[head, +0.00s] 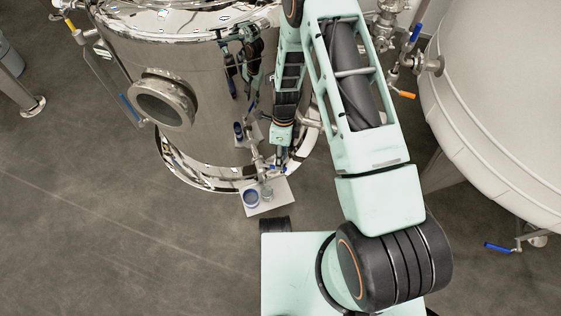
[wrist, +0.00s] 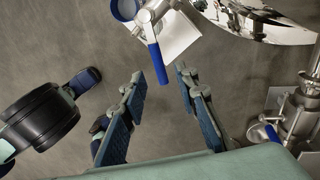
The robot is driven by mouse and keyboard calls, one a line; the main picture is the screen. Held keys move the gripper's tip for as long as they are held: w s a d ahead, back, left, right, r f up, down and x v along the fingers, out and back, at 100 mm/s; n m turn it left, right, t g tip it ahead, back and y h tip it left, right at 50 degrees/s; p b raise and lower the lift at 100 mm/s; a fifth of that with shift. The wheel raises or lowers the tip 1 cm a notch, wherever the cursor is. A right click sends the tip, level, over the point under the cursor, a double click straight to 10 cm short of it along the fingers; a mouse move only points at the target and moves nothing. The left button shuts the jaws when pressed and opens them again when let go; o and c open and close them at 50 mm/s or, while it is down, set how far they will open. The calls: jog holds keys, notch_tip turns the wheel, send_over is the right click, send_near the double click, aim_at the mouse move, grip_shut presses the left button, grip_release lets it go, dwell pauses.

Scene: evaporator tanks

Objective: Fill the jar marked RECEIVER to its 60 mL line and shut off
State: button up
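No marking or fill level is legible. In the wrist view, the jar (wrist: 125,9) is cut by the top edge, next to a steel valve (wrist: 150,15) with a long blue handle (wrist: 153,62). My gripper (wrist: 160,74) is open, with the handle's free end showing between its fingertips; I cannot tell whether it touches. In the head view, my gripper (head: 281,162) is small and partly hidden beside the valve.
The polished steel tank (head: 200,90) stands close behind the plate and mirrors the arm. A white tank (head: 500,110) is at right, with a blue-handled valve (head: 498,247) beneath. Another blue handle (wrist: 272,133) shows at right in the wrist view. The floor (head: 90,220) at left is clear.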

notch_tip(320, 180, up, 9)
jog(key=w, duration=0.1)
jog(key=shift+w+d, duration=0.2)
jog(key=shift+w, duration=0.2)
jog(key=shift+r, duration=0.1)
dwell(7.0)
